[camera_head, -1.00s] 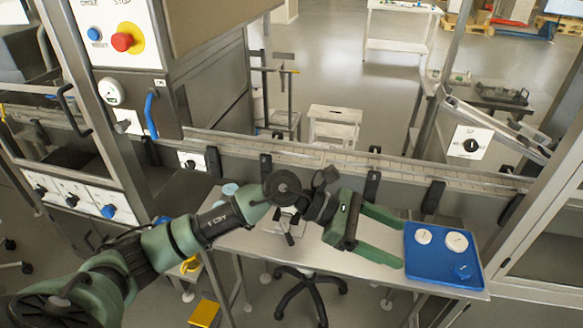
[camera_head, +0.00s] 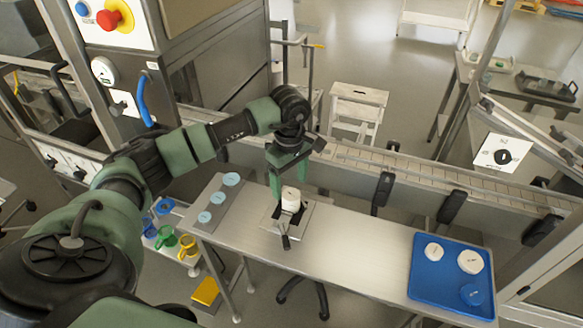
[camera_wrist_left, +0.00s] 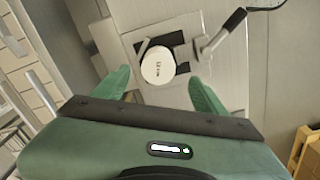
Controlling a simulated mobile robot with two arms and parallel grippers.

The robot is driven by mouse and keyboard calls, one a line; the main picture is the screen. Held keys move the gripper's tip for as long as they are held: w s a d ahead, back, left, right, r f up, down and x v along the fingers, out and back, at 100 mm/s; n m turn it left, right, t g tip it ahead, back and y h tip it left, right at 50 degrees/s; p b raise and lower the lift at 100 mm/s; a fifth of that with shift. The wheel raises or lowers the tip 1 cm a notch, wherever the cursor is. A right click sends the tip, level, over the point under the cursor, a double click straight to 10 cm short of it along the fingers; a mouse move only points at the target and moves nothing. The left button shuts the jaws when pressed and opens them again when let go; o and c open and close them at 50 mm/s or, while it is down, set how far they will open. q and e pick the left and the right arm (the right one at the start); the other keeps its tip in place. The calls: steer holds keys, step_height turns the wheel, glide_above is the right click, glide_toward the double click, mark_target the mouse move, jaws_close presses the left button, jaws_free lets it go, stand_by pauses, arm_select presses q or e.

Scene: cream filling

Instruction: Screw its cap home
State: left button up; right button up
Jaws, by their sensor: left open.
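A white round jar or cap (camera_head: 290,198) with dark print on its top stands upright in a clamp fixture (camera_head: 268,222) on the steel table. In the left wrist view the white round top (camera_wrist_left: 157,68) sits between black clamp jaws; I cannot tell a seam between cap and jar. My left gripper (camera_head: 289,188) points down just above it, its green fingers apart on either side. In the wrist view the left gripper (camera_wrist_left: 160,88) is open with the white top ahead, between the finger lines; no contact is visible. My right gripper is not in view.
A blue tray (camera_head: 425,290) at the table's right end holds two white caps (camera_head: 470,261) and a blue one (camera_head: 472,295). Several light blue discs (camera_head: 218,198) lie on a grey strip at the left. The clamp's handle (camera_head: 286,241) projects forward. A conveyor (camera_head: 420,183) runs behind.

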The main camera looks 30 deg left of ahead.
mark_target(291, 194)
arm_select(q)
step_height(291, 194, down, 3)
steer(key=shift+w+f+p, duration=0.1)
steer(key=shift+w+p, duration=0.05)
steer(key=shift+p, duration=0.15)
steer(key=shift+f, duration=0.2)
steer(key=c, duration=1.4)
steer(key=o, duration=0.4)
steer(key=c, duration=0.3)
steer(key=shift+f+m+b, duration=0.1)
steer(key=shift+m+b, duration=0.4)
steer(key=shift+b, duration=0.05)
steer(key=shift+c, duration=0.3)
steer(key=shift+m+b, duration=0.85)
steer(key=shift+m, duration=0.25)
steer(key=shift+m+b, duration=0.6)
steer(key=shift+m, duration=0.7)
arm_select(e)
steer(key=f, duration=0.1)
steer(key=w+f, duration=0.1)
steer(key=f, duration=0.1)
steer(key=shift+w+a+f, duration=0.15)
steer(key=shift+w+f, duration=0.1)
